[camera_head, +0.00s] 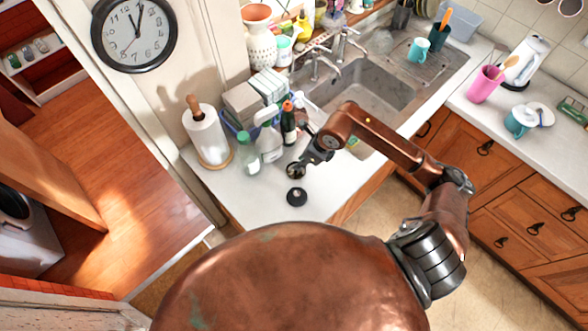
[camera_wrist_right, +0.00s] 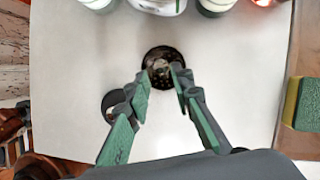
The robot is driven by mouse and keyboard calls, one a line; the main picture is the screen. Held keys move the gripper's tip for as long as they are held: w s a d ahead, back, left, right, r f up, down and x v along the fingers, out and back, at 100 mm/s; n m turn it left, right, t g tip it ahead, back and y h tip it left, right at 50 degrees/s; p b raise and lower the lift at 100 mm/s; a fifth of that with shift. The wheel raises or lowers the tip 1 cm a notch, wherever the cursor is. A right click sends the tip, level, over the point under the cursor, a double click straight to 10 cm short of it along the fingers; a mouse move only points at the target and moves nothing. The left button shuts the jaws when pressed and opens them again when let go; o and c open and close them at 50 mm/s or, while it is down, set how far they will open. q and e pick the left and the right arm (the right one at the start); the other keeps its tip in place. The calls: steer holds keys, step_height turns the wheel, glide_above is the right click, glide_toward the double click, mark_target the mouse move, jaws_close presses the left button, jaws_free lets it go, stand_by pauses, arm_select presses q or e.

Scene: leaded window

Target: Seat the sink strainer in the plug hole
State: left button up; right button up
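The sink strainer, a small round dark metal piece with a shiny centre, lies on the white counter left of the sink (camera_head: 388,92). It shows in the head view (camera_head: 294,171) and in the right wrist view (camera_wrist_right: 161,60). My right gripper (camera_head: 304,163) is just above it. In the wrist view its green-padded fingers (camera_wrist_right: 161,82) are apart, with the tips close to the strainer's near edge; I cannot tell whether they touch it. The plug hole is not discernible in the basin, which my right arm partly covers. My left gripper is not in view.
A black disc (camera_head: 297,197) lies on the counter close by, partly behind a finger in the wrist view (camera_wrist_right: 110,104). Bottles (camera_head: 288,124), a spray bottle (camera_head: 268,140) and a paper towel roll (camera_head: 207,136) stand behind. A sponge (camera_wrist_right: 305,104) lies at right. The counter's front is clear.

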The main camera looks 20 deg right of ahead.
steer(key=p+x, duration=0.1)
steer(key=x, duration=0.5)
steer(key=shift+f, duration=0.3)
steer(key=shift+c, duration=0.6)
jaws_close()
